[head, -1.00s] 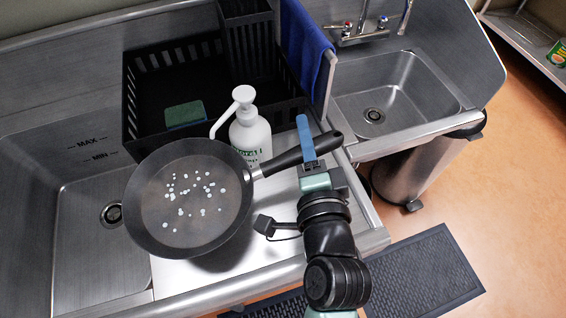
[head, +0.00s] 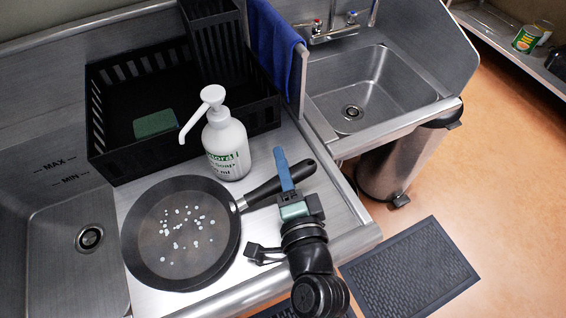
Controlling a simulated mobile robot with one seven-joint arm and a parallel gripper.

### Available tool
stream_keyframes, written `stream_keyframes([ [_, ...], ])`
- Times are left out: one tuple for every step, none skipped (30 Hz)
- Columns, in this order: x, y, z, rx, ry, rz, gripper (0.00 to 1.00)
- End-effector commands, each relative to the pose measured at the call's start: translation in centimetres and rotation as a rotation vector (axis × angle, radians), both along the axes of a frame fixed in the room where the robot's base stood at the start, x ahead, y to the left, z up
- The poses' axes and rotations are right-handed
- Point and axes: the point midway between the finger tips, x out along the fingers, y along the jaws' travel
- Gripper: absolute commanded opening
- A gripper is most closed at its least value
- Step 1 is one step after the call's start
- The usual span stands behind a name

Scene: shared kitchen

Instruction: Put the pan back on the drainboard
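The dark pan (head: 180,232) with white bits scattered inside lies about level on or just above the drainboard (head: 262,232), the steel surface between the two sinks; its underside is hidden, so I cannot tell contact. Its black handle (head: 262,191) points up and right. My gripper (head: 284,172) is at the handle, its blue finger crossing over the handle's middle. The other finger is hidden, but the gripper looks shut on the handle.
A white soap pump bottle (head: 226,146) stands just behind the pan. A black rack (head: 160,158) with a green sponge (head: 154,123) is behind it. Sinks lie left (head: 60,262) and right (head: 372,78). A blue cloth (head: 275,42) hangs between rack and right sink.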

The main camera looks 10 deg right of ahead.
Motion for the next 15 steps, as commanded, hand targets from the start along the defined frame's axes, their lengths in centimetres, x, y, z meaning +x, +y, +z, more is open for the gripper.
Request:
stream_keyframes([
  [0.01, 0.0, -0.03, 0.0, 0.0, 0.0, 0.34],
  [0.01, 0.01, -0.01, 0.0, 0.0, 0.0, 0.4],
  [0.01, 0.01, -0.01, 0.0, 0.0, 0.0, 0.47],
  [0.01, 0.01, -0.01, 0.0, 0.0, 0.0, 0.52],
  [0.01, 0.01, -0.01, 0.0, 0.0, 0.0, 0.57],
  [0.01, 0.02, -0.02, 0.0, 0.0, 0.0, 0.57],
  [0.01, 0.01, -0.01, 0.0, 0.0, 0.0, 0.57],
  [0.01, 0.01, 0.0, 0.0, 0.0, 0.0, 0.57],
  [0.01, 0.01, -0.01, 0.0, 0.0, 0.0, 0.57],
  [0.01, 0.02, -0.02, 0.0, 0.0, 0.0, 0.57],
  [0.01, 0.01, -0.01, 0.0, 0.0, 0.0, 0.57],
  [0.01, 0.02, -0.01, 0.0, 0.0, 0.0, 0.57],
  [0.01, 0.02, 0.03, 0.0, 0.0, 0.0, 0.57],
  [0.01, 0.01, 0.1, 0.0, 0.0, 0.001, 0.57],
  [0.0, 0.02, 0.25, 0.0, 0.0, 0.0, 0.57],
])
